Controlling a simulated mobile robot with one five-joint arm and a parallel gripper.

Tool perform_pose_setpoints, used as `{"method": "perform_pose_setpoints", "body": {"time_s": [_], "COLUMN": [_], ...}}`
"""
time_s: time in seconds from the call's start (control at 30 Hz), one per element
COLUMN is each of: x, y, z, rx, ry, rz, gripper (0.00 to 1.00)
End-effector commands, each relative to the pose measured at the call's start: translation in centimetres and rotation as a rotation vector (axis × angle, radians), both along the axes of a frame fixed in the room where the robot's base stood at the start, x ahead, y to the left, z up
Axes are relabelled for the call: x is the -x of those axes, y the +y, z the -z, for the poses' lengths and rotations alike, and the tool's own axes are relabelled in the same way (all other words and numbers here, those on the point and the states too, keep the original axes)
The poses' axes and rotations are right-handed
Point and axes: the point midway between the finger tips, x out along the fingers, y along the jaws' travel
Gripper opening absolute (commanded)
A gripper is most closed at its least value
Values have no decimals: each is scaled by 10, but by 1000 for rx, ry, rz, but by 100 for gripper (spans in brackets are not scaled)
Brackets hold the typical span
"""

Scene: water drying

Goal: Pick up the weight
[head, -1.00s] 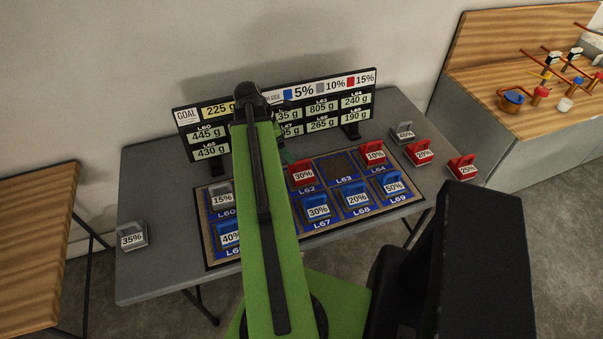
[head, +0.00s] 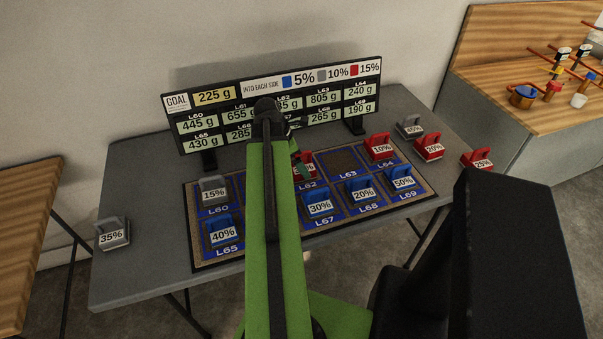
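Several handled weights with percent labels are on the grey table; which one is meant, I cannot tell. On the mat (head: 199,258) are a grey 15% (head: 213,190), blue 40% (head: 222,233), blue 30% (head: 319,203), blue 20% (head: 363,190), blue 50% (head: 402,179) and red 10% weight (head: 379,148). A red weight (head: 304,168) at L62 is partly covered by my arm. Off the mat are a grey 35% (head: 112,234), grey 45% (head: 409,127), red 20% (head: 430,148) and red 25% weight (head: 477,159).
A board (head: 279,105) showing a 225 g goal stands at the back of the table (head: 130,280). The L63 square (head: 342,161) is empty. My arm hides the mat's middle left. A wooden counter (head: 525,50) with small items is at right, a wooden table (head: 25,220) at left.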

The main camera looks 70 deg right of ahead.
Motion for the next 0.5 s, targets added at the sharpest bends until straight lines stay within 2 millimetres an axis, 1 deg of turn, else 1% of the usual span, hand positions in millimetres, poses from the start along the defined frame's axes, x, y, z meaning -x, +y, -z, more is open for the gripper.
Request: {"method": "perform_pose_setpoints", "body": {"time_s": [0.03,0.1,0.33,0.37,0.5], "x": [2,6,7,7,7], "y": [-2,-5,-6,-6,-6], "z": [19,26,23,23,23], "rx": [0,0,0,0,0], "ry": [0,0,0,0,0], "rz": [1,1,0,0,1], "gripper": [100,100,100,99,80]}}
